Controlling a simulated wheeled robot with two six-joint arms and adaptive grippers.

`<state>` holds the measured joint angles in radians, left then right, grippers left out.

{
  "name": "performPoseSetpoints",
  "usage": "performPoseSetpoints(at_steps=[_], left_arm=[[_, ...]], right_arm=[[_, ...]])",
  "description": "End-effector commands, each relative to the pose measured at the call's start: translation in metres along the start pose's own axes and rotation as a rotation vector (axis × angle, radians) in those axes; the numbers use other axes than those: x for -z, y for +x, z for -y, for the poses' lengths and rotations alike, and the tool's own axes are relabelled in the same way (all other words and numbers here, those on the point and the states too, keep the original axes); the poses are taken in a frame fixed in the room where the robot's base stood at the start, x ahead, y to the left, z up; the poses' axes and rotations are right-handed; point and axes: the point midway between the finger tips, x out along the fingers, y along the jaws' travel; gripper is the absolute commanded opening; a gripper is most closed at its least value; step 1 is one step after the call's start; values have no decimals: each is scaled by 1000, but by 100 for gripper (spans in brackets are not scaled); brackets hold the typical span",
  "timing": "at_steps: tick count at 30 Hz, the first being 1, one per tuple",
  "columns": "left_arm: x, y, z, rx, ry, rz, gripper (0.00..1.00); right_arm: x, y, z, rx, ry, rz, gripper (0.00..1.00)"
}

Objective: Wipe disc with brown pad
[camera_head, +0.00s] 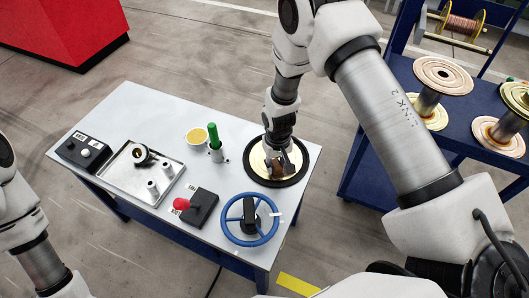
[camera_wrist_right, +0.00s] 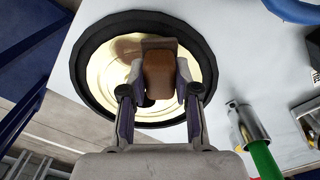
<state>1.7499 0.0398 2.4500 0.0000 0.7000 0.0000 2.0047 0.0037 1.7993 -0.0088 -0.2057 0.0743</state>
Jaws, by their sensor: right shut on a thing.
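The disc (camera_head: 256,172) lies on the white table at its right end. It is pale gold with a thick black rim. In the right wrist view the disc (camera_wrist_right: 99,75) fills the upper left, with a brownish patch on its face near the pad. My right gripper (camera_head: 277,164) is over the disc, pointing down. It is shut on the brown pad (camera_wrist_right: 160,78), which sits between its fingers. The pad is over the disc's face; I cannot tell for certain whether it touches. My left arm shows at the left edge, but its gripper is out of view.
Near the disc stand a green-handled tool in a metal holder (camera_head: 217,154), a yellow-topped round dish (camera_head: 197,135) and a blue handwheel (camera_head: 228,233). A metal tray (camera_head: 134,184), a red-knobbed black box (camera_head: 203,208) and a switch box (camera_head: 84,152) lie left. A blue spool rack (camera_head: 365,160) stands right.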

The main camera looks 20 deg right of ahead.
Motion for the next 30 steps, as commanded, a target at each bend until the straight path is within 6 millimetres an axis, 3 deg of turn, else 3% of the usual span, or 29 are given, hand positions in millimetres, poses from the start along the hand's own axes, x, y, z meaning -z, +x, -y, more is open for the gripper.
performPoseSetpoints(at_steps=[5, 6, 9, 21, 30], left_arm=[[0, -9, 0, 0, -1, 0, 58], [0, -12, 0, 0, 0, 0, 58], [0, -21, 0, 0, 0, 0, 58], [0, -50, 0, 0, 0, 0, 58], [0, -63, 0, 0, 0, 0, 58]], right_arm=[[-1, -9, 0, 0, 3, 0, 3], [-3, 5, 0, 0, 2, 8, 3], [0, -13, 0, 0, 2, 0, 3], [0, -49, 0, 0, 1, 0, 3], [0, -66, 0, 0, 1, 0, 3]])
